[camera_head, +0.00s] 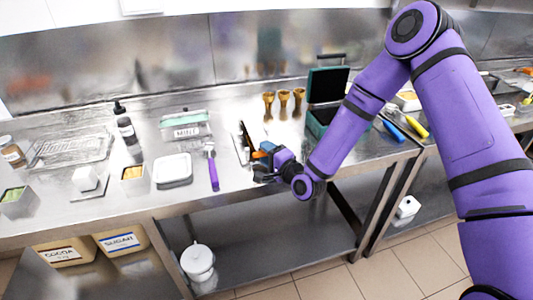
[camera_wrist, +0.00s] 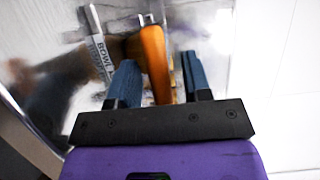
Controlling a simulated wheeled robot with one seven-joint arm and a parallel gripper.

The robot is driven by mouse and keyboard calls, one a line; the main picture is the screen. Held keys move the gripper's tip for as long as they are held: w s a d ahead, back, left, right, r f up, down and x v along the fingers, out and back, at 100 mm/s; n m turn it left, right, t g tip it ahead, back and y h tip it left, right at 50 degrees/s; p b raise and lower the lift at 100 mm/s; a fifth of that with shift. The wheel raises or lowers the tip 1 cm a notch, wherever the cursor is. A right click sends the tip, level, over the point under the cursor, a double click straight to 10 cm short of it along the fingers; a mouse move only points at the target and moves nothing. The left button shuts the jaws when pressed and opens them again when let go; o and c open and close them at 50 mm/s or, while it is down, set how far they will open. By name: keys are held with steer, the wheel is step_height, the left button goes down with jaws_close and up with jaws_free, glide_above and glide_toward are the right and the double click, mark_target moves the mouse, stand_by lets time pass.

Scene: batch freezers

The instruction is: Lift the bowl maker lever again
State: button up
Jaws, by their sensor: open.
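In the wrist view, an orange lever (camera_wrist: 154,52) stands between the two blue fingers of my gripper (camera_wrist: 158,68). The fingers are open, with a gap visible on the lever's right side; contact on the left cannot be told. A metal strip lettered "BOWL" (camera_wrist: 101,55) shows to the left of the lever. In the head view my gripper (camera_head: 270,160) is at the counter's front part, beside a dark upright part of what looks like the bowl maker (camera_head: 245,138). My gripper hides most of that machine and the lever.
A purple-handled tool (camera_head: 213,172) and a white-lidded tub (camera_head: 173,169) lie to the left on the steel counter. A teal box with raised lid (camera_head: 327,88) stands to the right. A white pot (camera_head: 198,261) is on the lower shelf.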

jaws_close()
steer(key=shift+r, duration=0.1)
